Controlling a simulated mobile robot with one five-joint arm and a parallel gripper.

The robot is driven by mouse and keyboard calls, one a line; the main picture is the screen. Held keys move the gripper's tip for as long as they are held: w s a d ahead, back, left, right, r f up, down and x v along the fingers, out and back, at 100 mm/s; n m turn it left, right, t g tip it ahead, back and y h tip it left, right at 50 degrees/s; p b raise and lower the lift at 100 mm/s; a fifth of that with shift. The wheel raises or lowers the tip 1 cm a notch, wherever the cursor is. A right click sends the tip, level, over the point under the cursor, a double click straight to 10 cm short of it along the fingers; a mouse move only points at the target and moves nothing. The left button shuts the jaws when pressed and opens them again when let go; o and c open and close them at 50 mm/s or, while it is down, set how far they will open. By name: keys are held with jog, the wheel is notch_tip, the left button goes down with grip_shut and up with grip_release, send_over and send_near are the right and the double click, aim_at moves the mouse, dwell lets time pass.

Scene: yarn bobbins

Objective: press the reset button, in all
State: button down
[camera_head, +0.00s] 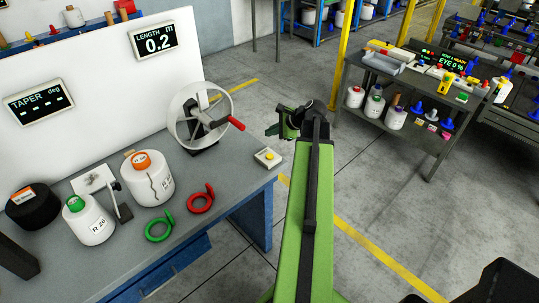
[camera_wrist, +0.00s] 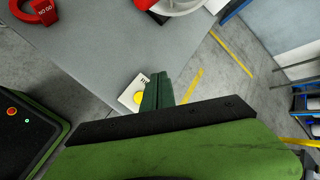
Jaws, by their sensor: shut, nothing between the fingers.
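A small white box with a round yellow button (camera_head: 268,156) sits at the right front corner of the grey workbench (camera_head: 120,262); its lettering is too small to read. The yellow button also shows in the wrist view (camera_wrist: 138,97), partly beside and behind my fingers. My gripper (camera_head: 272,131) is shut and empty. In the head view it hangs beyond the bench's right edge, up and right of the button. In the wrist view my dark green fingers (camera_wrist: 158,88) overlap the right part of the white box. I see no clear contact with the button.
A white wheel with a red handle (camera_head: 236,123) stands left of the button box. A length display (camera_head: 154,41) reads 0.2. A red ring (camera_head: 200,198), a green ring (camera_head: 159,229) and bobbins lie farther left. Open floor separates the bench from a shelved table (camera_head: 430,143).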

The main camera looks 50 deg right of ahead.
aim_at(272, 156)
jog(key=shift+s+d+f, duration=0.1)
notch_tip(272, 156, down, 9)
jog(key=b, duration=0.9)
dwell(1.5)
jog(key=shift+f+b, duration=0.25)
jog(key=shift+b, duration=0.1)
jog(key=shift+s+f+b, duration=0.1)
jog(key=shift+f+b, duration=0.45)
dwell(0.6)
jog(key=shift+r, duration=0.1)
jog(key=shift+r+p, duration=0.85)
jog(key=shift+p, duration=0.1)
jog(key=shift+d, duration=0.1)
